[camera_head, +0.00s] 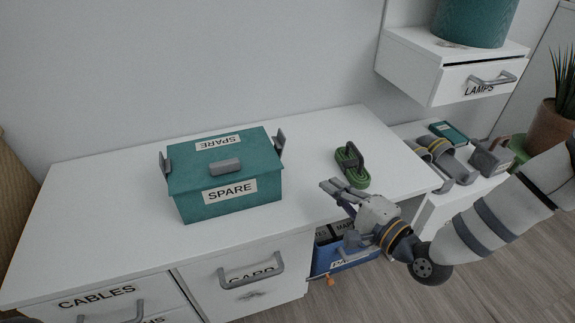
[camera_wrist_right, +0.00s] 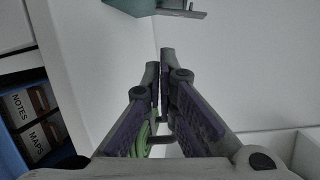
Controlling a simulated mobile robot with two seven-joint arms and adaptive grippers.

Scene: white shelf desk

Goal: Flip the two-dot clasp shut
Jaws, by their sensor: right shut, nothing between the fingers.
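A teal box (camera_head: 205,205) labelled SPARE stands on the white desk with its lid on. A grey clasp (camera_head: 163,163) stands raised at its left end. Another grey clasp (camera_head: 280,141) stands raised at its right end. I cannot make out dots on either clasp. My right gripper (camera_head: 326,184) is shut and empty over the desk's front edge, to the right of the box and apart from it. In the right wrist view its fingers (camera_wrist_right: 161,62) are together, and a corner of the box (camera_wrist_right: 128,5) shows at the top. My left gripper is not in view.
A green cable bundle (camera_head: 350,166) lies on the desk just beyond my right gripper. A blue crate (camera_head: 345,262) with binders sits below the desk edge. The LAMPS drawer (camera_head: 450,80) juts out at upper right. The desk left of the box is clear.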

